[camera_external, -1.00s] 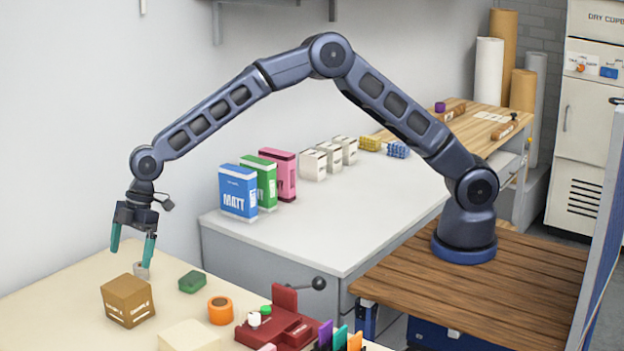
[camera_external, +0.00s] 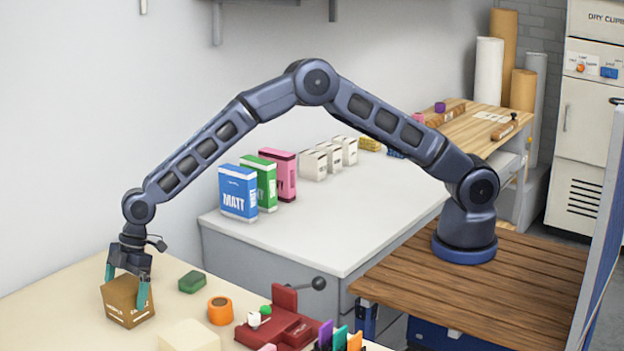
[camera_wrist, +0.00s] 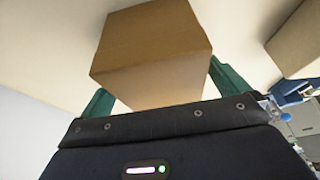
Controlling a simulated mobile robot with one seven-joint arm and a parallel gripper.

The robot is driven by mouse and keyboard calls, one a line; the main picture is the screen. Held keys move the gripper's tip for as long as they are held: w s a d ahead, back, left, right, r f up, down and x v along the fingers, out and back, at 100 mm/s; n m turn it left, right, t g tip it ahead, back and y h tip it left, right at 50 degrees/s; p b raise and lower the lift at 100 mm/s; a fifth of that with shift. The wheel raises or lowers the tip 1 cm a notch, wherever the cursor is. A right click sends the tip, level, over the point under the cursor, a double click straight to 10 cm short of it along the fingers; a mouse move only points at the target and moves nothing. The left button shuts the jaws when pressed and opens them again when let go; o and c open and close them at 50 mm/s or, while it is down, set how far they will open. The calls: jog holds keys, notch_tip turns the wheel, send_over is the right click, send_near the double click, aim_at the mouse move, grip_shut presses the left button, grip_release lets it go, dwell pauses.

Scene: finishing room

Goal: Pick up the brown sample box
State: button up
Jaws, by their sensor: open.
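The brown sample box (camera_external: 121,303) stands on the cream table at the front left, with light lettering on its side. My gripper (camera_external: 125,291) is lowered over it, with one teal finger at the box's far left and the other in front of its right part. In the wrist view the box (camera_wrist: 152,52) fills the middle, between and beyond the two green fingers (camera_wrist: 165,88). The jaws are open. I cannot tell whether either finger touches the box.
A green block (camera_external: 192,282), an orange ring (camera_external: 220,311) and a cream block (camera_external: 189,337) lie to the right of the box. A dark red device (camera_external: 278,328) stands further right. Blue, green and pink boxes stand on the white counter (camera_external: 335,220) behind.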

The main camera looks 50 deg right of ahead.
jog(key=shift+a+f, duration=0.2)
jog(key=shift+f, duration=0.4)
jog(key=shift+c, duration=0.2)
jog(key=c, duration=0.9)
jog(key=shift+r, duration=0.15)
